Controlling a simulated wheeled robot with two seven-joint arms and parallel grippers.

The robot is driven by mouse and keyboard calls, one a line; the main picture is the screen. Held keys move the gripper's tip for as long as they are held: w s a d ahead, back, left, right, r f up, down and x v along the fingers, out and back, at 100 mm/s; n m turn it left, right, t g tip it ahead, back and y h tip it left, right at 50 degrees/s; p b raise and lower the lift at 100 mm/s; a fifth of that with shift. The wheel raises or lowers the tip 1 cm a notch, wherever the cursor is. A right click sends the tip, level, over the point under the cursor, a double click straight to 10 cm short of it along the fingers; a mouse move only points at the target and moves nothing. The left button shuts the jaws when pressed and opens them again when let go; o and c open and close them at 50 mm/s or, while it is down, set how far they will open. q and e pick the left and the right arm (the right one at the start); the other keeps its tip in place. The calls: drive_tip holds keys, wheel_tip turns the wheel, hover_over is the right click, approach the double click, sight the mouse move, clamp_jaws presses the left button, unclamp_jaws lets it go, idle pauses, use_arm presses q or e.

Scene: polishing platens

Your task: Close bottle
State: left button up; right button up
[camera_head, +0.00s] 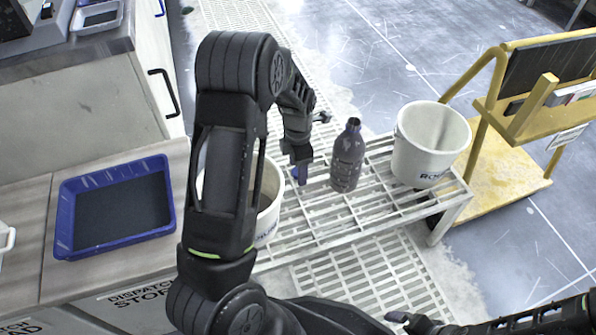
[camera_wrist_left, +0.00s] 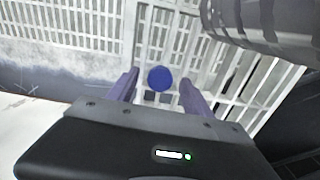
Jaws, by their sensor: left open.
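A dark purple-grey bottle (camera_head: 348,158) stands upright on a white slatted rack (camera_head: 300,222); its mouth looks open. The bottle's side also shows large in the left wrist view (camera_wrist_left: 268,22), at the upper right. A round blue cap (camera_wrist_left: 159,77) appears between the fingertips of my left gripper (camera_wrist_left: 159,84). Its jaws are open, with a gap on both sides of the cap. In the head view the left gripper (camera_head: 301,166) points down left of the bottle, with a bit of the blue cap (camera_head: 296,173) beside it. My right gripper (camera_head: 410,320) is low at the bottom right, its jaws unclear.
A white bucket (camera_head: 431,142) stands right of the bottle on the rack. Another white bucket (camera_head: 268,205) is partly hidden behind my left arm. A blue tray (camera_head: 72,240) lies on the counter at left. A yellow cart (camera_head: 510,177) stands at the right.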

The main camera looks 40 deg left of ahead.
use_arm(q)
drive_tip(key=shift+c, duration=0.5)
clamp_jaws()
drive_tip(key=shift+r, duration=0.1)
wheel_tip(320, 180, up, 10)
drive_tip(key=p, duration=0.4)
idle(0.6)
